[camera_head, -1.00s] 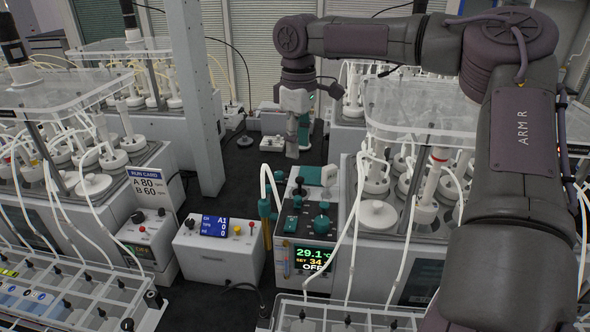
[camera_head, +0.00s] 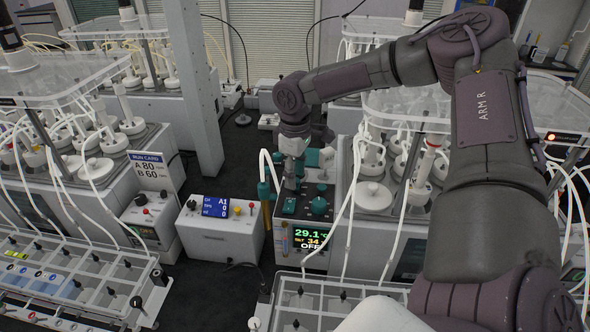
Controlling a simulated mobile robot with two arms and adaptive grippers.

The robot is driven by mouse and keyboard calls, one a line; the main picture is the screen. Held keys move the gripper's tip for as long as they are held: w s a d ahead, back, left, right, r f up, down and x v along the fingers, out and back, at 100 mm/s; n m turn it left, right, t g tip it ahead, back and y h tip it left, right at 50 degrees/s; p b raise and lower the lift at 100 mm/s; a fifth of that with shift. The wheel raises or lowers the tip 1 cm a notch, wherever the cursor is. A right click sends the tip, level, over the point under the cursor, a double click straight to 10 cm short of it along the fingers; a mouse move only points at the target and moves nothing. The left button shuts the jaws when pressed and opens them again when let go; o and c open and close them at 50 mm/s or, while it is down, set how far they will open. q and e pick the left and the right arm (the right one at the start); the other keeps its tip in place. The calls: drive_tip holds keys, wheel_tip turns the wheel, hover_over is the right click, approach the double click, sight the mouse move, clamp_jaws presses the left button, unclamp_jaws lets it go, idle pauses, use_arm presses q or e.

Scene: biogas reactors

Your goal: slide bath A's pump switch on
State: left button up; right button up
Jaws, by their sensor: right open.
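A water bath (camera_head: 317,258) with a dark top deck and a lit display stands right of centre. The display (camera_head: 311,237) reads 29.1 °C, set 34, OFF. Teal fittings and a round teal knob (camera_head: 319,206) sit on its deck. I cannot read a letter on the bath or make out its pump switch. My right gripper (camera_head: 291,182) is open and points down over the left back part of this deck, beside the teal fittings. It hides part of the deck, and I cannot tell whether it touches anything. My left gripper is not in view.
A white control box (camera_head: 219,234) with a blue screen stands left of the bath. A run card (camera_head: 149,171) reads A 80, B 60. Reactors with loose tubes flank the bath on both sides. A bottle rack (camera_head: 345,298) lies in front. Dark floor shows behind.

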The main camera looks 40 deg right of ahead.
drive_tip(key=shift+f, duration=0.15)
drive_tip(key=shift+c, duration=0.7)
clamp_jaws()
